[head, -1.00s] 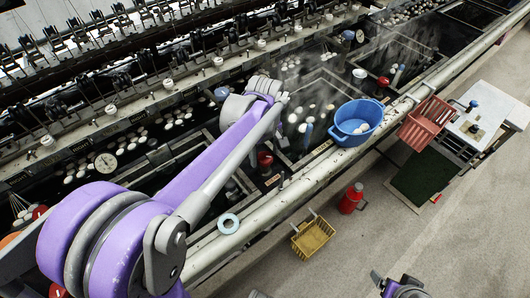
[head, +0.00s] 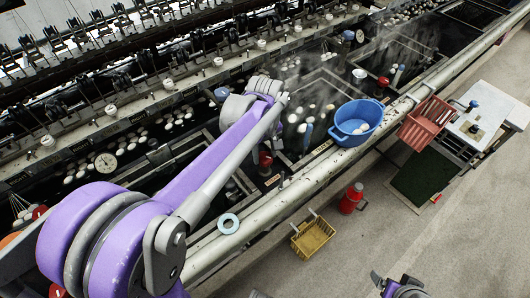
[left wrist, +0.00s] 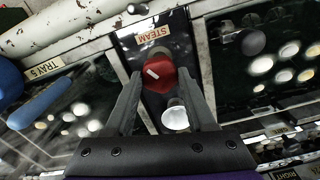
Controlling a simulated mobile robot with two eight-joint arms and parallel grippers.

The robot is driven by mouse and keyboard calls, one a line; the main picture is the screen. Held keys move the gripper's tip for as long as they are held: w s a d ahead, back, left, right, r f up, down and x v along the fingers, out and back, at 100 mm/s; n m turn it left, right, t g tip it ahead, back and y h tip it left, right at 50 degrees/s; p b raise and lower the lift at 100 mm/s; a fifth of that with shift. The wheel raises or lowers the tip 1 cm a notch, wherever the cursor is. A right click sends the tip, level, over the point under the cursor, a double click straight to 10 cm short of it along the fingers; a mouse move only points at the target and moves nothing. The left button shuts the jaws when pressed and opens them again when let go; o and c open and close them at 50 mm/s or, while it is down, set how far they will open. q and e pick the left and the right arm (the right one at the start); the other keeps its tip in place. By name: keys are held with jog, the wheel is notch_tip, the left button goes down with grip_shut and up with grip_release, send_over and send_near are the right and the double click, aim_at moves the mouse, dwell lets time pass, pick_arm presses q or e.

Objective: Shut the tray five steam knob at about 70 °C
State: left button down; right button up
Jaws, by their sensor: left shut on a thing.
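The fingers of my left gripper (left wrist: 159,82) are shut on the knob, one on each side. In the head view the red knob (head: 265,159) shows just below my left arm, which hides part of that area. A white round thing (left wrist: 175,118) lies beside the knob; no reading shows on it. My right gripper (head: 397,286) is at the bottom edge, its jaws unclear.
A blue basin (head: 357,121) and a red crate (head: 428,123) stand along the rail to the right. A yellow basket (head: 312,238) hangs in front, and a red flask (head: 352,198) stands on the floor. Dark basins hold floating white cocoons, with steam above.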

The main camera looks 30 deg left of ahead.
aim_at(265, 157)
pick_arm(q)
jog(key=m, duration=0.6)
jog(key=shift+m, duration=0.3)
dwell(0.4)
jog(key=shift+c, duration=1.1)
grip_release()
notch_tip(265, 157, up, 11)
jog(key=shift+p, duration=0.4)
jog(key=shift+f, duration=0.1)
